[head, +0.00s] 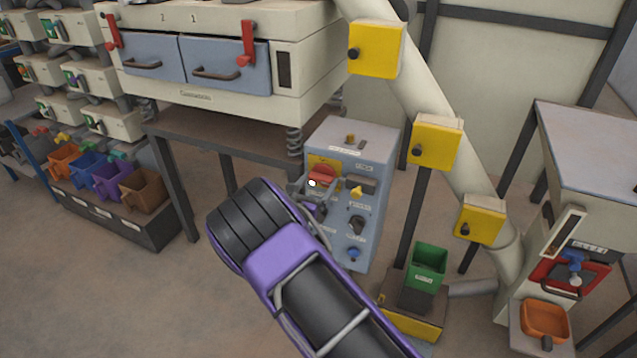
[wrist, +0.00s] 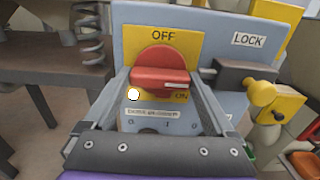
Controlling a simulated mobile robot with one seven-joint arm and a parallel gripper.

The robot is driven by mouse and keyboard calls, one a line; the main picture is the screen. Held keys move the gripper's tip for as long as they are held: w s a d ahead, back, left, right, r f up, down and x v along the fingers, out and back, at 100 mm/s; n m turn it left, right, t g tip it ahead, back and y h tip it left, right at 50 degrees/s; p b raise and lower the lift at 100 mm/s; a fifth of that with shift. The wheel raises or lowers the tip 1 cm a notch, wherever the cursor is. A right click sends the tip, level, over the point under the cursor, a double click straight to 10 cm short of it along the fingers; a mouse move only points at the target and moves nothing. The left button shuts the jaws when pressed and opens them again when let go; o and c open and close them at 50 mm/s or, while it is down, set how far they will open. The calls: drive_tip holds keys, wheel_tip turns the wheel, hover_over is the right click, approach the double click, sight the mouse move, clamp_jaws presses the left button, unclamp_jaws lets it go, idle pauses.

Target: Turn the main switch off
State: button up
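The main switch is a red rotary knob (wrist: 160,66) on a yellow plate (wrist: 187,42) marked OFF at the top and ON at the lower right. Its handle bar lies about level, and its white mark is at the right end, near ON. In the head view the red knob (head: 321,174) shows on the blue-grey control box (head: 368,143). My gripper (wrist: 163,77) is open, with one finger on each side of the knob. I cannot tell whether either finger touches it. In the head view my gripper (head: 311,190) is in front of the box and partly hides the panel.
A grey lock slide (wrist: 246,74) with a yellow knob (wrist: 262,92) is close right of the switch. A green bin (head: 428,265) stands right of the box. A spring-mounted machine (head: 225,105) is above left.

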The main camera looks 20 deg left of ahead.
drive_tip(key=c, duration=0.5)
drive_tip(key=n+p, duration=0.2)
drive_tip(key=n, duration=0.4)
drive_tip(key=shift+n, duration=0.4)
drive_tip(key=n+p, duration=0.1)
drive_tip(key=n, duration=0.4)
drive_tip(key=shift+p, duration=0.35)
drive_tip(key=n+p, duration=0.1)
drive_tip(key=n, duration=0.5)
drive_tip(key=shift+f, duration=0.15)
drive_tip(key=o, duration=1.1)
drive_tip(key=shift+s, duration=0.15)
